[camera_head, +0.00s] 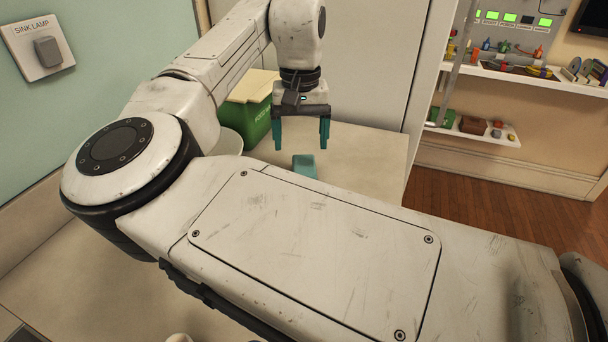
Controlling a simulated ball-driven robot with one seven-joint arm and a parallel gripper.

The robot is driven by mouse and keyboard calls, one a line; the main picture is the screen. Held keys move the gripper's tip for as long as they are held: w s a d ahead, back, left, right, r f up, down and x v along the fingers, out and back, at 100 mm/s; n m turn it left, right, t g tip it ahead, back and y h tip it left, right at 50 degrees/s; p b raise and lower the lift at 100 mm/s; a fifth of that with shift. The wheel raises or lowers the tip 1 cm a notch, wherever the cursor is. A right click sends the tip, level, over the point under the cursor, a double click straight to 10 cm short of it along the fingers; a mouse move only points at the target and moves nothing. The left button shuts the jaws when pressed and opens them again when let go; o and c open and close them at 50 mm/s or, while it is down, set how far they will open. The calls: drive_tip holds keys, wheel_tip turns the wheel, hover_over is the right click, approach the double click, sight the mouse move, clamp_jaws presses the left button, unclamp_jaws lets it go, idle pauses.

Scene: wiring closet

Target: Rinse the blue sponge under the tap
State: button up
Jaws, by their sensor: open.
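A blue-teal sponge (304,166) lies on the pale counter (368,158), partly hidden by my arm. My gripper (301,146) hangs above the sponge, pointing down, with its two teal fingers apart and nothing between them. The fingertips look a little above the sponge and not touching it. No tap shows in this view. My arm hides much of the counter's middle.
A green bin (257,118) with a pale board on top stands behind my gripper. A round white rim (228,142) shows beside it. A sink lamp switch (45,50) is on the left wall. Shelves (520,78) with small items stand at the right.

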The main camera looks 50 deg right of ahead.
sight(304, 166)
drive_tip(key=shift+s+d+f+b, duration=0.1)
drive_tip(key=shift+s+f+b, duration=0.05)
drive_tip(key=shift+f, duration=1.8)
drive_tip(key=shift+s+d+f+b, duration=0.1)
drive_tip(key=shift+s+f+b, duration=0.05)
drive_tip(key=shift+f, duration=1.75)
drive_tip(key=c, duration=1.1)
drive_tip(key=shift+r, duration=0.15)
drive_tip(key=shift+r, duration=0.25)
wheel_tip(304, 166, up, 3)
drive_tip(key=shift+f, duration=0.2)
drive_tip(key=s+a+r, duration=0.2)
drive_tip(key=s+r, duration=0.2)
drive_tip(key=s, duration=0.2)
drive_tip(key=s+a+r+p, duration=0.1)
drive_tip(key=s+a+r, duration=0.1)
drive_tip(key=s+r, duration=0.3)
drive_tip(key=shift+s+a+r, duration=0.25)
drive_tip(key=shift+s+r, duration=0.05)
drive_tip(key=shift+s, duration=0.85)
